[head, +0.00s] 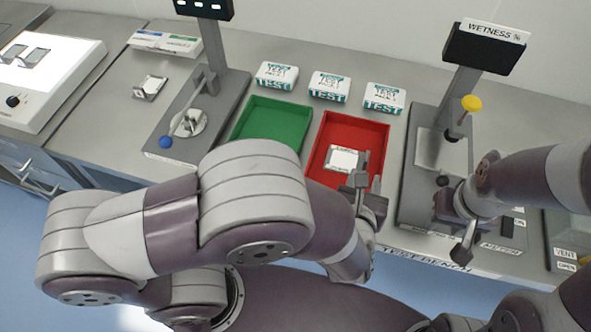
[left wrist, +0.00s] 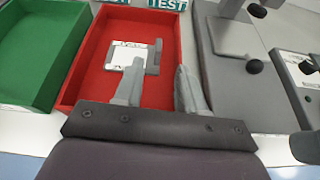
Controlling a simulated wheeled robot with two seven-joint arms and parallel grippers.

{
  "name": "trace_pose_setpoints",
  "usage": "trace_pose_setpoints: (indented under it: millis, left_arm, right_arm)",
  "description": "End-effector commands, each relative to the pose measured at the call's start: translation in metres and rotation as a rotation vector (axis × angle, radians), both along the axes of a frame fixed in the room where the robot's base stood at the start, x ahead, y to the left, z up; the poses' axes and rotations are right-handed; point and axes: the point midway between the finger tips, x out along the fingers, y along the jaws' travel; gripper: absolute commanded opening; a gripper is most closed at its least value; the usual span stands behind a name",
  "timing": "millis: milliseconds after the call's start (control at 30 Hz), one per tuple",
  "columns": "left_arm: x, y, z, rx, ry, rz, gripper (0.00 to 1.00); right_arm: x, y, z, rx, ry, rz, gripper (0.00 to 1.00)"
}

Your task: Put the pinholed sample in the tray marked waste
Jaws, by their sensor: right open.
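A white square sample (head: 342,160) with a grey upright tab lies flat in the red tray (head: 377,132). The sample also shows in the left wrist view (left wrist: 122,57), inside the red tray (left wrist: 98,40). Pinholes cannot be made out. A green tray (head: 280,109) stands to the left of the red one; no waste marking is readable on either. My left gripper (head: 366,183) is at the red tray's near right corner. Its fingers (left wrist: 158,80) are apart and empty, just short of the sample's tab. My right gripper (head: 452,220) is open and empty, low at the wetness tester.
The wetness tester (head: 425,150) with a yellow knob (head: 471,103) stands right of the red tray. A device with a blue knob (head: 166,142) stands left. Several TEST boxes (head: 330,85) line the back. Another small sample holder (head: 150,88) lies at the left.

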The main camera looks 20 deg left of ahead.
Motion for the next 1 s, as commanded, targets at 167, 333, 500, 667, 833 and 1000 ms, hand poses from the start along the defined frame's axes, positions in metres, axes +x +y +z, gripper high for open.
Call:
trace_pose_setpoints:
  millis: [167,333,500,667,833,1000]
  left_arm:
    - [0.033,0.006,0.01,0.471,0.153,-0.351,0.4]
    - [0.034,0.069,0.018,1.278,0.259,-1.17,0.4]
    - [-0.017,0.155,0.023,1.76,0.169,-1.988,0.4]
    - [-0.054,0.199,0.027,1.861,0.042,-2.416,0.4]
    - [-0.06,0.205,0.028,1.87,0.007,-2.49,0.4]
    - [-0.059,0.204,0.028,1.872,0.008,-2.486,0.4]
  right_arm:
    - [0.0,0.0,0.0,0.0,0.0,0.0,0.43]
    - [0.0,0.0,0.0,0.0,0.0,0.0,0.43]
    - [0.0,0.0,0.0,0.0,0.0,0.0,0.43]
    - [0.0,0.0,0.0,0.0,0.0,0.0,0.43]
    - [0.0,0.0,0.0,0.0,0.0,0.0,0.43]
    - [0.0,0.0,0.0,0.0,0.0,0.0,0.43]
